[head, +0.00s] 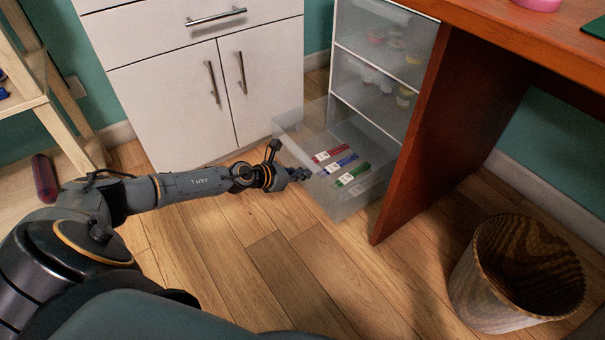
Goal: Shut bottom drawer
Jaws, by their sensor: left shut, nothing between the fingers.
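The bottom drawer (342,206) is a clear, translucent bin standing open from the clear drawer unit (372,68), low near the floor. Inside it lie small boxes with red, blue and green colouring (340,166). My left gripper (303,173) is shut and empty at the left side of the drawer, close to its front left. I cannot tell whether the fingertips touch the drawer wall. The drawers above look closed and hold small jars. My right gripper is not in view.
A white cabinet (190,90) stands left of the drawer unit. A brown desk panel (412,150) stands right beside the drawer. A wooden shelf (40,100) is at the left. The floor in front of the drawer is clear.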

